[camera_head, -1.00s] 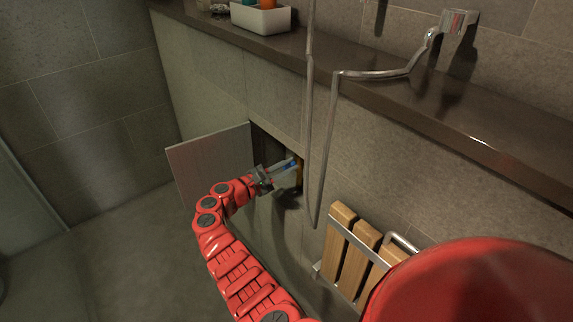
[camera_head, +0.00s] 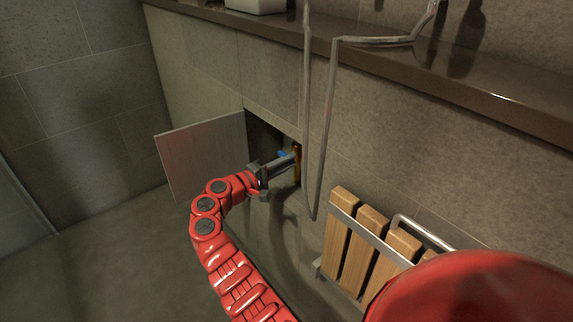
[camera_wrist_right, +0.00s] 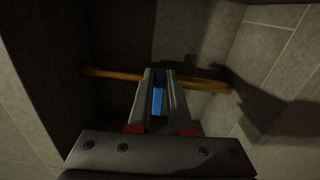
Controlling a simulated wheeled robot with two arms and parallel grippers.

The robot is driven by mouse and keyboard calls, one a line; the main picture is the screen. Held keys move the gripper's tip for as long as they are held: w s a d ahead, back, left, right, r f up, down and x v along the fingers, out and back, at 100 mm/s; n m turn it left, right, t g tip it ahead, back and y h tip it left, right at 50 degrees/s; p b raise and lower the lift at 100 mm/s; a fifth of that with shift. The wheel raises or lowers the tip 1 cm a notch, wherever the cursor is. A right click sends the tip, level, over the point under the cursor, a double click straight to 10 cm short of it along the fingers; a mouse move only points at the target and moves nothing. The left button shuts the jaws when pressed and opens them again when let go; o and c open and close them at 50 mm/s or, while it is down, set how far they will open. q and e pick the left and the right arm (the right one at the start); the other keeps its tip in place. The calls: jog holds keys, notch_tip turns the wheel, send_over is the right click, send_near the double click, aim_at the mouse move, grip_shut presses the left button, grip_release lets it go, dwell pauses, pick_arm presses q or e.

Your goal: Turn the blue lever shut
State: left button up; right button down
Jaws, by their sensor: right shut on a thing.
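The blue lever (camera_head: 282,154) is inside the open wall recess, in front of a brass-coloured pipe (camera_head: 298,165). In the right wrist view the lever (camera_wrist_right: 158,97) sits between the two fingers, and the pipe (camera_wrist_right: 205,84) runs crosswise behind it. My right gripper (camera_head: 289,160) reaches into the recess and is shut on the lever; its fingertips (camera_wrist_right: 159,76) also show in the wrist view. The fingers hide part of the lever in the head view. My left gripper is not in view.
The recess's grey door (camera_head: 203,155) stands open left of my right arm. A shower hose (camera_head: 322,130) hangs just right of the opening. A wooden slatted seat (camera_head: 352,250) is on the wall at lower right. A stone ledge (camera_head: 400,75) runs above.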

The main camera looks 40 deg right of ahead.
jog(key=shift+r+m, duration=0.15)
jog(key=shift+m, duration=0.15)
dwell(0.4)
jog(key=c, duration=0.8)
grip_release()
jog(key=shift+c, duration=0.2)
jog(key=s+a+p, duration=0.1)
jog(key=a+p, duration=0.1)
jog(key=a, duration=1.5)
jog(key=shift+s+a+p, duration=0.15)
jog(key=shift+s+p, duration=0.05)
jog(key=shift+p, duration=0.2)
